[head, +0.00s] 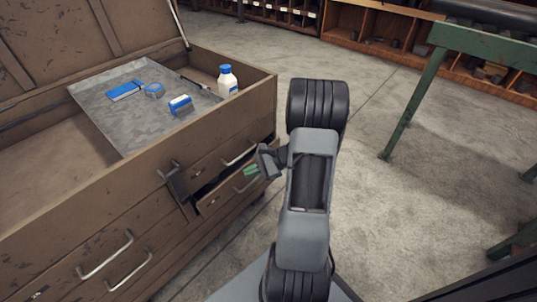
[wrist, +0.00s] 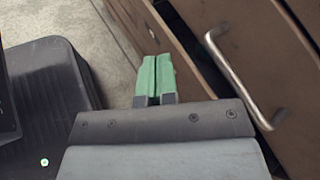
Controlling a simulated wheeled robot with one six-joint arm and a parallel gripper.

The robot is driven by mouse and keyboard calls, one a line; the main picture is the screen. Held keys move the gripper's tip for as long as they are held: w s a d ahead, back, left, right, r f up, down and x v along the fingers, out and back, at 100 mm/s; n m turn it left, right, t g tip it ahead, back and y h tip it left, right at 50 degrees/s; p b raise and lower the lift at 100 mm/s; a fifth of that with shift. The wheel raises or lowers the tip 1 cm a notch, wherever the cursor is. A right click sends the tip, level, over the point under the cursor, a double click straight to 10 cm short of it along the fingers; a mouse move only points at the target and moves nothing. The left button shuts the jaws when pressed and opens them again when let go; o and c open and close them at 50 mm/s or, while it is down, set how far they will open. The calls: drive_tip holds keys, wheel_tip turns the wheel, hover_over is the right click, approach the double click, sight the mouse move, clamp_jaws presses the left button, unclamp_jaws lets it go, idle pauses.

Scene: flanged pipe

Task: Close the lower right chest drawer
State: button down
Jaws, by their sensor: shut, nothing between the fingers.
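The brown wooden chest (head: 130,160) stands at the left with its lid raised. Its lower right drawer (head: 222,198) is pulled partly out, with a dark gap behind its front. A metal handle is on that front. My gripper (head: 251,170) has green fingertips and is close to the drawer's right part; the arm hides some of this area. In the wrist view the two green fingers (wrist: 155,67) are together with nothing between them. A brown drawer front with a metal handle (wrist: 240,78) is right of them; I cannot tell if they touch the wood.
A metal sheet (head: 120,115) on the chest holds blue items, and a white bottle (head: 227,82) stands beside it. The left drawers look shut. A green-legged table (head: 430,85) is at the right. Open concrete floor (head: 400,200) lies between.

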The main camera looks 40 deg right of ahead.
drive_tip(key=s+d+f+m+t+h, duration=0.2)
drive_tip(key=d+f+m+t+h, duration=0.25)
drive_tip(key=d+m+t, duration=0.35)
drive_tip(key=s+d+f+m+t+h, duration=0.1)
drive_tip(key=d+f+m+t+h, duration=0.25)
drive_tip(key=d+f+m, duration=0.5)
drive_tip(key=w+r+n+b, duration=0.1)
drive_tip(key=w+r+b, duration=0.1)
drive_tip(key=w, duration=1)
drive_tip(key=shift+w+a+r+n+b, duration=0.3)
drive_tip(key=shift+a+r+n+b, duration=0.05)
drive_tip(key=shift+b, duration=0.35)
drive_tip(key=shift+w, duration=0.1)
